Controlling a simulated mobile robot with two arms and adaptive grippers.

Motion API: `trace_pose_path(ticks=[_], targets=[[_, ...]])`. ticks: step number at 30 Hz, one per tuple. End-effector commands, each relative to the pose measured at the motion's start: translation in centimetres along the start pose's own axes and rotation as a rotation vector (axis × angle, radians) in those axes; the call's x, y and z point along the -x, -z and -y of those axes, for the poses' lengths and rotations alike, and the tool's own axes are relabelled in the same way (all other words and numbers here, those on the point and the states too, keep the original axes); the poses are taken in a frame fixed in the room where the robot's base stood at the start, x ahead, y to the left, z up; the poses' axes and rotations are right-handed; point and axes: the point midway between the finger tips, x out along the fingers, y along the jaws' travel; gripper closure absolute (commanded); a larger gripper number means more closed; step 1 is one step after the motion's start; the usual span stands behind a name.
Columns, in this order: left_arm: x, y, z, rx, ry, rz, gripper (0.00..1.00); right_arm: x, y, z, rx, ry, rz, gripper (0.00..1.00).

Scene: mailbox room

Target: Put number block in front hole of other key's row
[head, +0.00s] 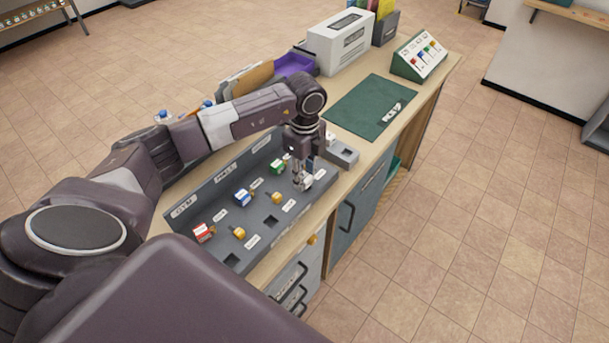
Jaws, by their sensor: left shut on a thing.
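My left gripper (301,176) is shut on a small whitish block (305,182), at the right part of the dark grey rack's front. I cannot read a number on the block, nor tell whether it touches the rack. The rack (217,206) has a raised back with white labels, one reading GYM. A red block (204,232), a blue block (242,197) and a green block (278,167) sit along it. Two gold key-like pieces (238,233) (277,198) stand nearer the front. Two square front holes (233,260) (270,221) look empty. My right gripper is out of view.
A small grey holder (343,153) stands just right of the rack. Behind it are a green mat (371,107), a white machine (341,42), a purple tray (294,64) and a sloped panel with coloured pieces (420,55). Drawers lie below the counter's front edge.

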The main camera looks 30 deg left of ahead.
Motion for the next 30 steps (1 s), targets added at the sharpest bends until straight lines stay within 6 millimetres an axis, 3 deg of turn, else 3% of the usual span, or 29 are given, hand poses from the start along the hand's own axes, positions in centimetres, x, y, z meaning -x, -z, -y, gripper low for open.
trace_pose_path(ticks=[23, 24, 30], targets=[[-1.41, 0.01, -0.04, 0.000, 0.000, 0.000, 0.93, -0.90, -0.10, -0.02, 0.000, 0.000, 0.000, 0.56], [-1.41, 0.01, -0.04, 0.000, 0.000, 0.000, 0.75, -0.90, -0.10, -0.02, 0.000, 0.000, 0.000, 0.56], [-1.40, 0.00, -0.04, 0.000, 0.000, 0.000, 0.56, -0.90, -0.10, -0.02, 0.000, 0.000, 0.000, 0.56]])
